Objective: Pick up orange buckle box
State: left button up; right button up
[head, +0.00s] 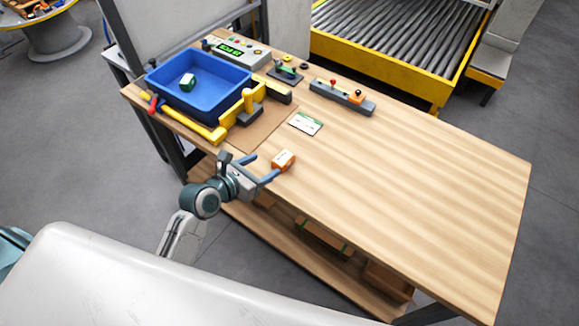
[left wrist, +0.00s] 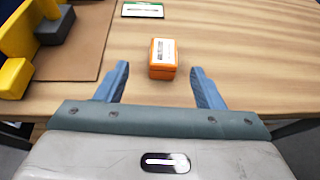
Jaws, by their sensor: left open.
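The orange buckle box (head: 283,160), a small orange box with a white label, sits on the wooden table near its front edge. It also shows in the left wrist view (left wrist: 162,58), ahead and between the line of my fingers. My left gripper (head: 268,168) is open, with its two blue-grey fingers pointing at the box. In the left wrist view the left gripper (left wrist: 158,85) has nothing between its fingertips, and the box stands at or just beyond the tips. I cannot tell whether a finger touches it. My right gripper is not in view.
A blue bin (head: 207,95) holding a green box (head: 187,82) stands at the back left beside a yellow fixture (head: 243,106). A white and green card (head: 305,124) lies behind the orange box. A grey block with knobs (head: 342,97) is farther back. The table's right side is clear.

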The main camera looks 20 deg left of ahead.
aim_at(281, 159)
pick_arm(q)
jog(key=x, duration=0.4)
jog(key=shift+w, duration=0.2)
jog(key=shift+s+d+f+p+x, duration=0.1)
jog(key=shift+p+x, duration=0.1)
jog(key=shift+x, duration=0.85)
jog(key=shift+s+d+f+p+x, duration=0.1)
jog(key=shift+p+x, duration=0.15)
jog(key=shift+x, duration=0.8)
jog(key=shift+s+d+f+p+x, duration=0.1)
jog(key=shift+d+p+x, duration=0.1)
jog(key=shift+x, duration=0.85)
jog(key=shift+a+r, duration=0.1)
jog(key=shift+s, duration=0.1)
jog(key=shift+c, duration=0.4)
jog(key=c, duration=1.1)
